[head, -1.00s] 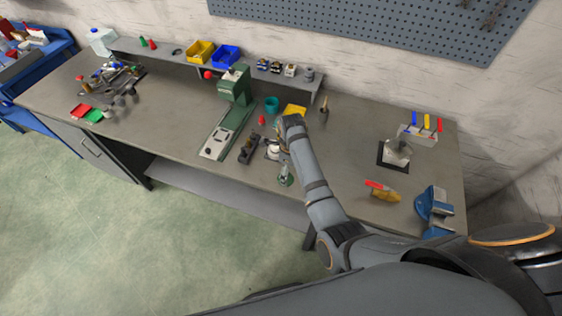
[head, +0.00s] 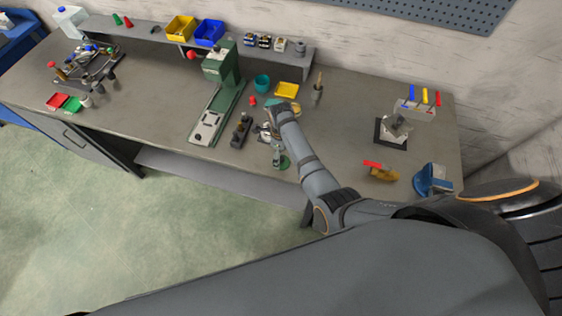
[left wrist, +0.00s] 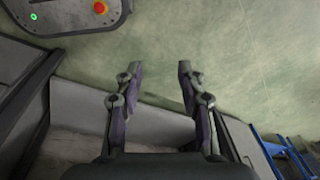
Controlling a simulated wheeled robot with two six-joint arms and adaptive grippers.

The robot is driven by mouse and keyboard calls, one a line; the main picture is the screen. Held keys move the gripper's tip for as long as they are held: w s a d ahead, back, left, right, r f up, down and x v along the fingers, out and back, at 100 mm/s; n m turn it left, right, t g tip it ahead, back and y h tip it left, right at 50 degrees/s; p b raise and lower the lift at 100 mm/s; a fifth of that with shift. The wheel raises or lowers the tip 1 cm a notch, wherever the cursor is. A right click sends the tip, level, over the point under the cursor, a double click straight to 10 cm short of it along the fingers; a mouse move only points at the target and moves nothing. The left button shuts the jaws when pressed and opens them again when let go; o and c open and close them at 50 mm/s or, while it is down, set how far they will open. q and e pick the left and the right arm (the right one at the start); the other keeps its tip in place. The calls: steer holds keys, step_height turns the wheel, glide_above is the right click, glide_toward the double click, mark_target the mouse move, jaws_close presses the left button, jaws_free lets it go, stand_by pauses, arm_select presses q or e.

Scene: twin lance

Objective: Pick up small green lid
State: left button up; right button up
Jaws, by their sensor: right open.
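A small round green piece (head: 283,162), which looks like the green lid, lies near the front edge of the workbench. My right gripper (head: 278,157) is open and points down just beside or above it; the small size hides whether they touch. My right arm reaches in from the lower right and bends down at the wrist. My left gripper (left wrist: 160,68) shows only in the left wrist view, open and empty, with its fingers apart over the green floor.
A green press (head: 220,75) and a dark block (head: 241,130) stand left of my right gripper. Behind are a teal cup (head: 262,82) and a yellow tray (head: 287,89). A blue vise (head: 432,180) stands at right. The bench between is partly clear.

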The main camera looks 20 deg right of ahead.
mark_target(281, 159)
steer(key=f+b, duration=0.3)
steer(key=shift+s+f+b, duration=0.25)
steer(key=shift+f+b, duration=0.05)
steer(key=shift+f, duration=0.1)
steer(key=shift+r, duration=0.1)
steer(key=shift+w, duration=0.1)
steer(key=shift+c, duration=0.6)
steer(key=c, duration=1.2)
arm_select(q)
steer(key=s+f, duration=0.1)
steer(key=f, duration=0.1)
steer(key=s+f, duration=0.2)
steer(key=shift+s+f, duration=0.1)
steer(key=shift+f, duration=0.15)
arm_select(e)
steer(key=shift+s, duration=0.2)
jaws_close()
